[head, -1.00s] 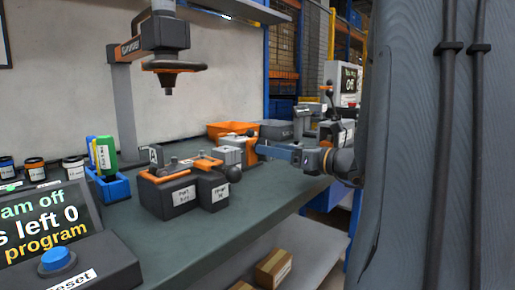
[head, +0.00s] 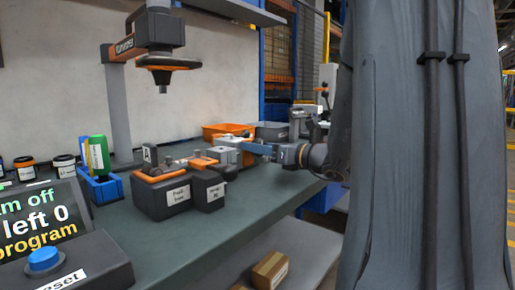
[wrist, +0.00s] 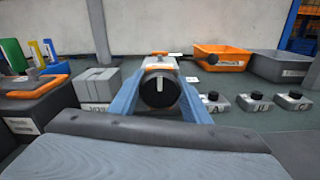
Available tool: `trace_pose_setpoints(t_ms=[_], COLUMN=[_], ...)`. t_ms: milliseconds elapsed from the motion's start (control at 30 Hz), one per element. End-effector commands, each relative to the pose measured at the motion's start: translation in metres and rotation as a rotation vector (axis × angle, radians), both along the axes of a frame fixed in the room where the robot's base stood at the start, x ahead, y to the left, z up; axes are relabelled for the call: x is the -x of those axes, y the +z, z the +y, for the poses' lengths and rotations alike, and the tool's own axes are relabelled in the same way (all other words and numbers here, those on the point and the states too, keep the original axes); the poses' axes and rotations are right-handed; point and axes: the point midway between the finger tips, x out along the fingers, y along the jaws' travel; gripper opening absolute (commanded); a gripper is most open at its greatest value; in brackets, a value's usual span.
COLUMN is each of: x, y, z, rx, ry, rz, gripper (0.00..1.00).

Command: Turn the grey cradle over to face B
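In the wrist view, a black round knob (wrist: 158,90) with a white mark sits between the two blue fingers of my gripper (wrist: 160,88). Behind it is a grey part with an orange top (wrist: 158,62), which looks like the grey cradle; my fingers and the knob hide most of it. No face letter on it can be read. The fingers flank the knob closely, but contact is unclear. In the head view, my gripper (head: 258,149) reaches in from the right, level with the bench-top parts, beside a light grey block (head: 230,144).
Dark fixture boxes (head: 165,198) with orange parts stand left of my gripper. Small grey blocks with black knobs (wrist: 251,103) lie to the right in the wrist view. An orange bin (wrist: 221,60) and a grey bin (wrist: 282,66) stand behind. The bench front (head: 250,205) is clear.

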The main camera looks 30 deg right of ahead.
Motion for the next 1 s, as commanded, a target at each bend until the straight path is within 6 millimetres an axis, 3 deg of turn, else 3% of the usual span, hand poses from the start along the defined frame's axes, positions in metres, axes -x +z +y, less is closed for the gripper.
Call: trace_pose_setpoints(t_ms=[600,633,733,1000], x=[0.0003,0.0003,0.0003,0.0006], y=[-0.0004,-0.0004,-0.0003,-0.0001], z=[-0.0001,-0.0001,-0.0001,-0.0002], rx=[0.129,0.129,0.129,0.129], ry=[-0.001,-0.001,-0.001,-0.001], rz=[-0.046,-0.046,-0.047,-0.047], gripper=[0.21,0.47,0.62,0.62])
